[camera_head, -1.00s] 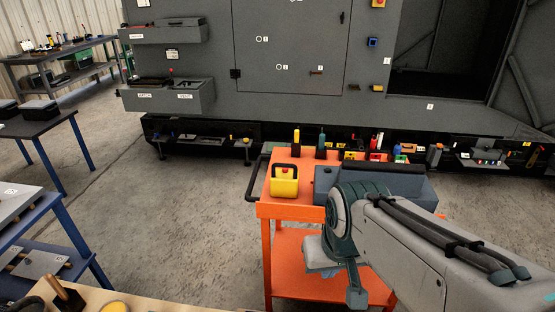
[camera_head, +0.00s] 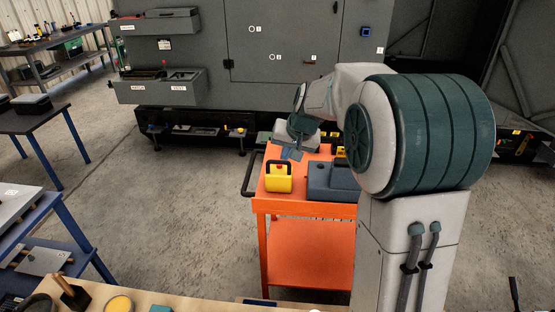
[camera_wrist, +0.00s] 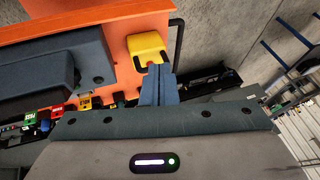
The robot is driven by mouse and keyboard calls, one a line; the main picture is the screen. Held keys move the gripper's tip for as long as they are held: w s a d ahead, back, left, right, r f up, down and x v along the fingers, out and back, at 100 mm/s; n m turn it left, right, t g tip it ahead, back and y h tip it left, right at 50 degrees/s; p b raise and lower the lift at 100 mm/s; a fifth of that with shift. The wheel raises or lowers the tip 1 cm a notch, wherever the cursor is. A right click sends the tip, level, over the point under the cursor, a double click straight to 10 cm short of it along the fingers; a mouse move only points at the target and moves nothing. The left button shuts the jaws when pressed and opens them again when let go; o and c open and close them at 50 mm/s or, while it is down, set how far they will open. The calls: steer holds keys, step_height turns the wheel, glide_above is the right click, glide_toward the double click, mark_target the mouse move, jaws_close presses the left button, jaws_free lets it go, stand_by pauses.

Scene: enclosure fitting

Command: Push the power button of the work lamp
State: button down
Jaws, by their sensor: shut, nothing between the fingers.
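The work lamp is a yellow box-shaped unit (camera_head: 278,183) with a dark handle and a red button (camera_head: 279,167) on top. It stands on the left part of the orange cart (camera_head: 305,209). My gripper (camera_head: 288,154) is just above and behind the lamp in the head view, pointing down toward it. In the wrist view the lamp (camera_wrist: 146,44) is at the fingertips of my shut blue fingers (camera_wrist: 158,68). The fingertips cover part of the lamp's near side. I cannot tell whether they touch it.
A blue-grey case (camera_head: 331,181) stands to the right of the lamp on the cart. A black cart handle (camera_head: 249,178) is at the left. Small coloured items (camera_wrist: 58,110) show in the wrist view. Open floor (camera_head: 190,220) lies left of the cart.

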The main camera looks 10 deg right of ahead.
steer(key=w+f+m+p, duration=0.1)
steer(key=w+f+p, duration=0.1)
steer(key=w, duration=0.9)
steer(key=m+t+p, duration=0.1)
steer(key=t+p, duration=0.1)
glide_above(280, 166)
step_height(280, 166, down, 4)
steer(key=shift+w+f, duration=0.15)
steer(key=shift+f, duration=0.1)
step_height(280, 166, down, 8)
steer(key=b, duration=0.5)
steer(key=shift+d+r, duration=0.1)
steer(key=shift+r, duration=0.05)
steer(key=shift+f+b, duration=0.55)
steer(key=shift+f, duration=0.05)
stand_by(0.5)
steer(key=shift+f+b, duration=0.4)
steer(key=shift+b, duration=0.2)
